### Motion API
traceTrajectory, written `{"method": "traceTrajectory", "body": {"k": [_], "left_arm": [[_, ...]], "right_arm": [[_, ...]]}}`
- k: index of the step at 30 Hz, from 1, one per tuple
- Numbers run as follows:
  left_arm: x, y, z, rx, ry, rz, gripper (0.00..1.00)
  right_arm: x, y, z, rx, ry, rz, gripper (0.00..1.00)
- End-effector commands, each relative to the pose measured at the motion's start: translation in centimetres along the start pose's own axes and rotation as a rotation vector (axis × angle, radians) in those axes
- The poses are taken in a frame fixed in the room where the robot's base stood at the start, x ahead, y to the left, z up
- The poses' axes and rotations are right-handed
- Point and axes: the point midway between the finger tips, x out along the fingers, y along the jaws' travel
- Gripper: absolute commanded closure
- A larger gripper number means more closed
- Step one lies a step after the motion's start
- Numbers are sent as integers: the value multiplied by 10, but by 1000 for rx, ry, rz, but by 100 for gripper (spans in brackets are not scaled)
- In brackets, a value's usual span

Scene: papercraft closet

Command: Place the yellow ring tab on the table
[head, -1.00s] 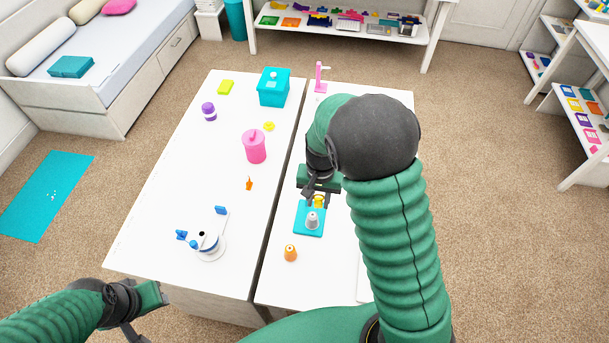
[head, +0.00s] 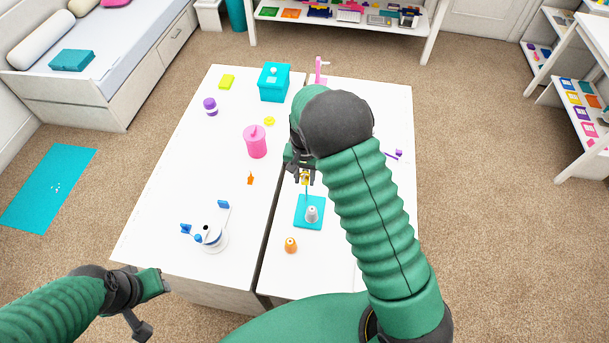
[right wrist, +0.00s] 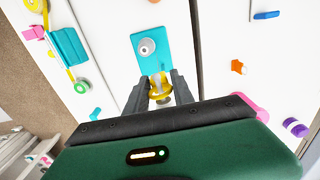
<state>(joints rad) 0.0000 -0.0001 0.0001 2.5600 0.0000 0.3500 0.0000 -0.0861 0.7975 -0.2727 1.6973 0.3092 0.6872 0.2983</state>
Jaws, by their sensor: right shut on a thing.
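My right gripper (head: 304,178) is shut on the yellow ring tab (head: 306,179), held over the right-hand table (head: 345,262) just beyond the teal board. The tab also shows between the fingers in the right wrist view (right wrist: 160,92). The teal board (head: 301,217) lies on the table with a grey-white cone (head: 312,214) on it. Whether the tab touches the table I cannot tell.
An orange cone (head: 291,245) stands in front of the board. On the left-hand table are a pink canister (head: 255,141), a teal box (head: 274,82), a white-and-blue piece (head: 212,238) and a small orange piece (head: 250,179). A purple piece (head: 397,154) lies right of my arm.

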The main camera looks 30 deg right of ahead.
Motion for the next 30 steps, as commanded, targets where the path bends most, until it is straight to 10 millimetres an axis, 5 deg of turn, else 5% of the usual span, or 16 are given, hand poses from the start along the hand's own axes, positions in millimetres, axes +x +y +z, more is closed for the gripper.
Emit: {"method": "traceTrajectory", "body": {"k": [5, 6, 10, 22, 26, 30], "left_arm": [[4, 0, 1, 0, 0, 0, 64], [3, 0, 1, 0, 0, 0, 64], [3, 0, 1, 0, 0, 0, 64], [8, 0, 2, 0, 0, 0, 64], [19, 0, 4, 0, 0, 0, 64], [28, 0, 7, 0, -1, 0, 64]], "right_arm": [[7, 0, 0, 0, -1, 1, 100], [6, 0, 0, 0, -1, 0, 67], [6, 0, 0, 0, -1, 1, 50], [-1, -1, 0, -1, 0, -1, 49], [-24, -1, -1, -1, 4, -3, 49], [-69, 0, -2, -1, 5, -5, 49]]}}
